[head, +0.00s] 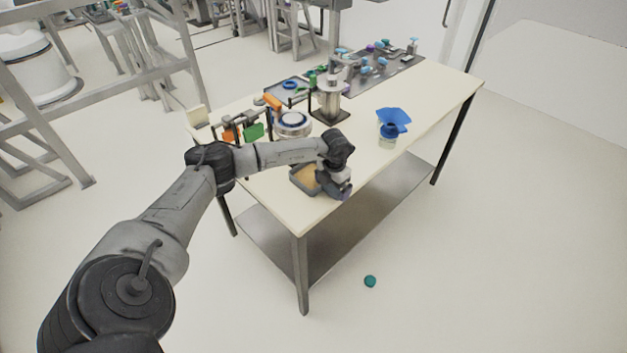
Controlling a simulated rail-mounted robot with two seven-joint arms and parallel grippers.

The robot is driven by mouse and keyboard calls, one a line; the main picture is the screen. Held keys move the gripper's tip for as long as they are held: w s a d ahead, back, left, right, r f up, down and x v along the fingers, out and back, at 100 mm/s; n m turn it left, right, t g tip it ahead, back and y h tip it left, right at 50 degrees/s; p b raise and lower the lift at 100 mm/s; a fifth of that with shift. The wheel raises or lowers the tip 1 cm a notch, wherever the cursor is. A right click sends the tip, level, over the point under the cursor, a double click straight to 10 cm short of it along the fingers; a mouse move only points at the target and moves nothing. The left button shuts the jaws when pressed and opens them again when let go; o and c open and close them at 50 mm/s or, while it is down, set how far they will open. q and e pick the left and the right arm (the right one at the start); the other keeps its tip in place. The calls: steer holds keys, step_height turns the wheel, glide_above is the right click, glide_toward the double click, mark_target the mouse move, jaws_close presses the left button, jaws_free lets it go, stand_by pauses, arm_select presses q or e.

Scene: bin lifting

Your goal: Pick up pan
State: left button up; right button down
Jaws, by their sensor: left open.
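A grey shallow square pan (299,181) with a tan inside lies near the front edge of the table; I take it to be the pan. My left arm reaches in over the table, and its gripper (343,190) is at the pan's right side, pointing down. The gripper is open. The wrist and gripper hide the pan's right part, and I cannot tell whether the fingers touch it. My right gripper is not in view.
On the cream table (350,165) stand a round silver dish (293,122), a metal cylinder device (328,100), a blue funnel on a jar (393,121) and a rack with orange and green tools (243,131). A small teal object (370,281) lies on the floor.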

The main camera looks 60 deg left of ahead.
arm_select(q)
steer(key=shift+f, duration=0.45)
steer(key=shift+c, duration=0.4)
steer(key=c, duration=0.7)
steer(key=shift+c, duration=0.5)
steer(key=shift+r, duration=0.2)
